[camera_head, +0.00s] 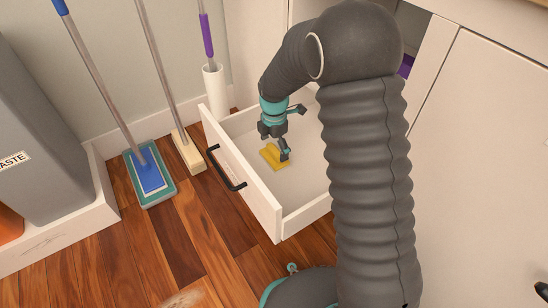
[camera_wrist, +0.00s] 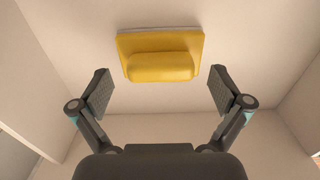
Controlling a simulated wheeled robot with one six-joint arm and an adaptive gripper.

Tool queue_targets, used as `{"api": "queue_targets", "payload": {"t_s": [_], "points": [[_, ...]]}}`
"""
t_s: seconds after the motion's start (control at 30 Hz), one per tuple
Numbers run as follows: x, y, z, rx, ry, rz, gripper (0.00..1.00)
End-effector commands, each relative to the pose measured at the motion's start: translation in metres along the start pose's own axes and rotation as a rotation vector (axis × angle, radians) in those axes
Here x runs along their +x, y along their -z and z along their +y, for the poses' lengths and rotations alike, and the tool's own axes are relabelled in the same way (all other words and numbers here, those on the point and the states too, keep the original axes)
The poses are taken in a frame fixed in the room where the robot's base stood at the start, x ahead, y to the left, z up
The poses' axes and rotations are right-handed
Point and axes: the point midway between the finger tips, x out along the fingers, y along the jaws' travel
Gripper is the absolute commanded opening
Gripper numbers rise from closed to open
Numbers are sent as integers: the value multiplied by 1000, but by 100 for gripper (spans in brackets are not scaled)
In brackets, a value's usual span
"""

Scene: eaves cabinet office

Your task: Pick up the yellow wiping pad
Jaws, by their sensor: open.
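The yellow wiping pad (camera_head: 274,155) lies on the floor of an open white drawer (camera_head: 247,185). In the wrist view the pad (camera_wrist: 160,56) shows a flat base with a raised rounded grip, at the top centre. My gripper (camera_head: 292,132) is inside the drawer, above and close to the pad, and partly covers it in the head view. In the wrist view my gripper (camera_wrist: 161,92) is open, its two fingers spread wide. The pad lies ahead of and between the finger lines, with nothing held.
The drawer walls surround my gripper, and a black handle (camera_head: 226,168) is on its front. A blue-teal mop (camera_head: 151,175), a wooden-headed broom (camera_head: 188,152) and a white holder (camera_head: 214,92) stand left. A grey waste bin (camera_head: 38,120) is at far left. The rest of the drawer looks empty.

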Motion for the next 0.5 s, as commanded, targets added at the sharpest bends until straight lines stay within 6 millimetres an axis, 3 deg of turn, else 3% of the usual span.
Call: {"api": "queue_targets", "payload": {"t_s": [0.1, 0.33, 0.5], "points": [[13, 0, -1, 0, 1, 0, 100], [13, 0, 0, 0, 0, 0, 100], [13, 0, -1, 0, 0, 0, 57]]}}
